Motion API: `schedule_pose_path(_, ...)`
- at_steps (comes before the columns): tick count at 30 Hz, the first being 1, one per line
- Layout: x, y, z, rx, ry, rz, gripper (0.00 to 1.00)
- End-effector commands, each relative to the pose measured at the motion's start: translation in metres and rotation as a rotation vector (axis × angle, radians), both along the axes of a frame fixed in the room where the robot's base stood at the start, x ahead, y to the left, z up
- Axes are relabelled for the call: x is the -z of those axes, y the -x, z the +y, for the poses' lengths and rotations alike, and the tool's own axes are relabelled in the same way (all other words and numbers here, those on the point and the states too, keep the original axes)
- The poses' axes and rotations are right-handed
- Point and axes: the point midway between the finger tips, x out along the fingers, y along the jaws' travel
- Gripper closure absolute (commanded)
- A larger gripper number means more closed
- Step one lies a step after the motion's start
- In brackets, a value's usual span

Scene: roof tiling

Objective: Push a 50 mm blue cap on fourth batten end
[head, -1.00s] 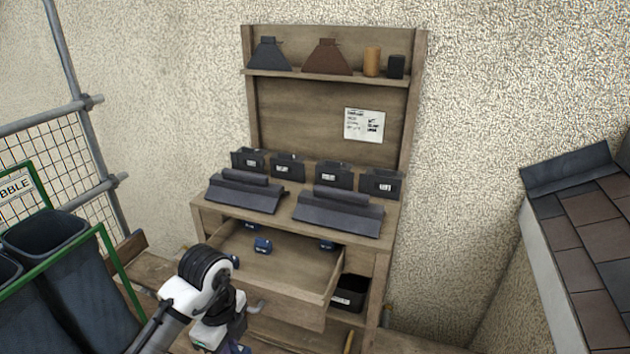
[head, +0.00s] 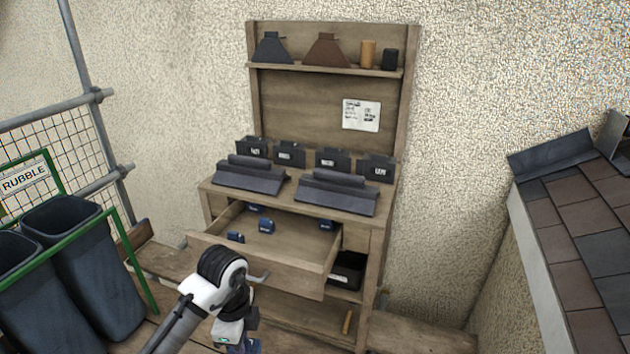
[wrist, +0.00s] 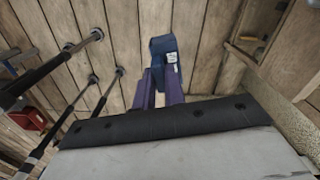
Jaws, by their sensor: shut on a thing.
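My gripper (wrist: 158,92) shows in the wrist view as two purple fingers shut on a blue cap (wrist: 165,58). The cap has a small white label, unreadable here, and is held above wooden boards. In the head view my gripper (head: 238,347) is at the bottom edge, in front of and below the open drawer, and only partly in view. Several more blue caps lie in the open drawer (head: 295,250), one of them near its middle (head: 265,226). I cannot make out the batten ends in either view.
The bench carries dark ridge pieces (head: 337,192) and labelled black boxes (head: 290,154). A black bin (head: 347,268) sits under the drawer. Dark rubble bins (head: 85,262) in a green frame stand left beside scaffold poles (head: 90,97). A tiled roof (head: 575,215) edges the right.

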Motion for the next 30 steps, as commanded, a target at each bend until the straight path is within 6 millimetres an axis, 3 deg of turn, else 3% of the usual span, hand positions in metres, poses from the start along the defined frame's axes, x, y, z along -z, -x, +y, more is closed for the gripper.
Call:
schedule_pose_path(8,0.062,-0.039,-0.035,-0.407,-0.001,0.004,1.0)
schedule_pose_path(15,0.129,-0.069,-0.073,-0.841,-0.003,0.004,1.0)
schedule_pose_path(24,0.216,-0.09,-0.123,-1.352,-0.006,0.004,1.0)
schedule_pose_path(30,0.254,-0.093,-0.143,-1.576,-0.005,0.001,1.0)
